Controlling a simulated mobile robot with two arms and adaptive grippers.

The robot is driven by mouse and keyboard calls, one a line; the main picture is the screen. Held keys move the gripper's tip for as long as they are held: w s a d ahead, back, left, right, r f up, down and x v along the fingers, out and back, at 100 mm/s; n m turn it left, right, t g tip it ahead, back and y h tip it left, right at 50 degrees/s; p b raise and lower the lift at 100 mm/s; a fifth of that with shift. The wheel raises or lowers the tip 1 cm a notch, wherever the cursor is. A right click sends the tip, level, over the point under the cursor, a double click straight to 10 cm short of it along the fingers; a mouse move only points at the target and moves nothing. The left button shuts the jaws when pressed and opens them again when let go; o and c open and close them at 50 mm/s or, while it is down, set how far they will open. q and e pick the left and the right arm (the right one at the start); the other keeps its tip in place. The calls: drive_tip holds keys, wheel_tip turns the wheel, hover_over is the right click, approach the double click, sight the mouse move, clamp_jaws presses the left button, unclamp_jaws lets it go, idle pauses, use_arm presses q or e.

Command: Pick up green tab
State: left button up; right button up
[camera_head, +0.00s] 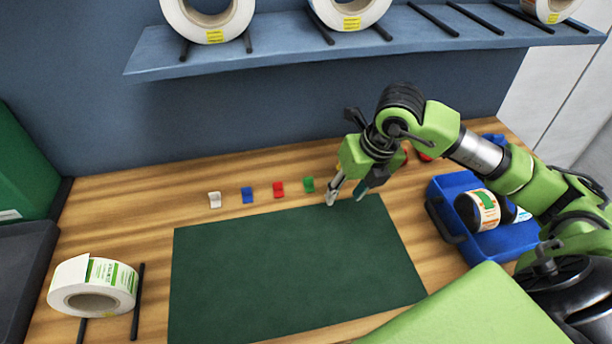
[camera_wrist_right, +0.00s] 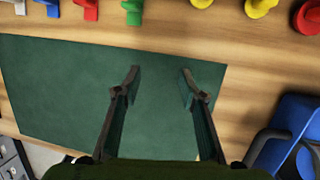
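The green tab (camera_head: 309,184) stands on the wooden table just behind the dark green mat (camera_head: 290,270), at the right end of a row of small tabs. It also shows at the top edge of the right wrist view (camera_wrist_right: 133,12), partly cut off. My right gripper (camera_head: 346,198) is open and empty above the mat's back right corner, to the right of the green tab and apart from it. In the right wrist view its two fingers (camera_wrist_right: 160,74) are spread over the mat, with the tab beyond the left fingertip. My left gripper is not in view.
Red (camera_head: 279,189), blue (camera_head: 247,195) and white (camera_head: 214,200) tabs stand left of the green one. A blue bin (camera_head: 447,190) with rolls is at right. Yellow (camera_wrist_right: 260,6) and red (camera_wrist_right: 307,16) pieces stand to the right behind the mat. A label roll (camera_head: 92,287) is at left.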

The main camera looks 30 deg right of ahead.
sight(310, 178)
drive_tip(key=w, duration=0.1)
drive_tip(key=w+a+p, duration=0.1)
drive_tip(key=w, duration=0.3)
drive_tip(key=shift+a, duration=0.4)
drive_tip(key=shift+w+a+p, duration=0.1)
drive_tip(key=shift+w+p, duration=0.25)
drive_tip(key=shift+w, duration=0.05)
drive_tip(key=shift+w+a+r, duration=0.1)
drive_tip(key=shift+w+a, duration=0.05)
drive_tip(key=shift+w, duration=0.15)
drive_tip(key=shift+w+a+p, duration=0.2)
drive_tip(key=shift+w+p, duration=0.1)
drive_tip(key=shift+w, duration=0.35)
drive_tip(key=shift+w+a+p, duration=0.2)
drive_tip(key=shift+w+p, duration=0.1)
drive_tip(key=shift+w, duration=0.3)
drive_tip(key=shift+x, duration=1.2)
drive_tip(key=shift+w+f, duration=0.3)
drive_tip(key=shift+f, duration=0.1)
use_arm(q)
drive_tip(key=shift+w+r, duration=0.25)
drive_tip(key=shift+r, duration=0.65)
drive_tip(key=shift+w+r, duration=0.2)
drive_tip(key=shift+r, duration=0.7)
use_arm(e)
drive_tip(key=c, duration=0.8)
drive_tip(key=shift+c, duration=0.2)
